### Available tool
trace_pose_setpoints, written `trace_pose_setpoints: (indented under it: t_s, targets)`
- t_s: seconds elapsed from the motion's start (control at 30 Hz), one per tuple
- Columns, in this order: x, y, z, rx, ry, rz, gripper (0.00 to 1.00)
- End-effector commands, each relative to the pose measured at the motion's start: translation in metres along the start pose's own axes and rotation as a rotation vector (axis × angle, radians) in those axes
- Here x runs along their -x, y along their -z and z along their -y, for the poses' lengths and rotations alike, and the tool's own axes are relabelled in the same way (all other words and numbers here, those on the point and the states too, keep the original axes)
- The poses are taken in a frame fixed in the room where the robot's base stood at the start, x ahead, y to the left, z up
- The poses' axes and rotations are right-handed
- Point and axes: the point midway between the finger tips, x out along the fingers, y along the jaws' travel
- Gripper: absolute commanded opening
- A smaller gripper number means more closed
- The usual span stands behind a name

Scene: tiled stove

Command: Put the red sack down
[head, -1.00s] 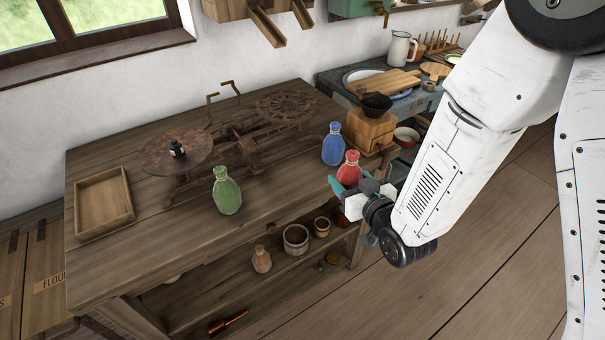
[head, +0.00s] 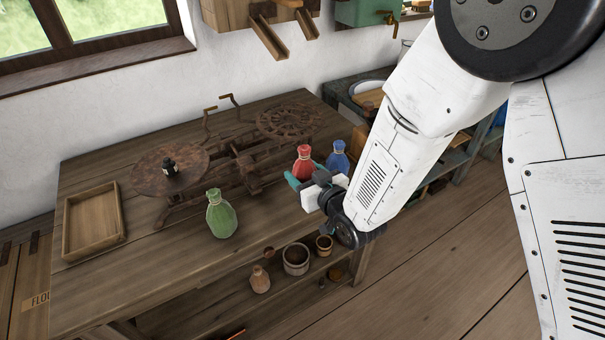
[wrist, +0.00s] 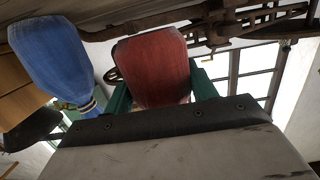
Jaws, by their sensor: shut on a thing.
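The red sack (head: 303,163) is a small tied sack over the right part of the wooden table in the head view. My gripper (head: 304,179) is shut on it, with green fingers on either side. In the wrist view the red sack (wrist: 151,68) sits between the green fingers (wrist: 160,88). Whether its base touches the tabletop cannot be told. The blue sack (head: 337,161) is just right of the red one and partly behind my arm. It also shows in the wrist view (wrist: 52,58). The green sack (head: 221,214) stands upright near the table's front edge.
A shallow wooden tray (head: 92,222) lies at the left of the table (head: 160,262). Bare tabletop lies between the green and red sacks. Pots (head: 296,259) stand on the shelf below.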

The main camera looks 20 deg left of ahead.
Motion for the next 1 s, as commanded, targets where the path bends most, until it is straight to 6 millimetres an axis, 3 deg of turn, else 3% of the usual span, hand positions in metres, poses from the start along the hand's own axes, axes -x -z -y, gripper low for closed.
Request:
trace_pose_setpoints:
  t_s: [0.2,0.43,0.8,0.83,0.9,1.0]
  targets:
    - [-0.011,0.001,0.002,0.0,0.001,-0.003,0.25]
    - [-0.016,-0.034,0.003,0.0,0.002,0.0,0.25]
    - [-0.016,-0.037,0.002,0.0,0.001,-0.001,0.25]
    - [-0.016,-0.037,0.001,0.0,0.001,-0.001,0.65]
    - [-0.016,-0.037,0.001,0.0,0.0,-0.001,0.79]
    - [-0.015,-0.037,0.0,0.0,-0.001,-0.001,0.79]
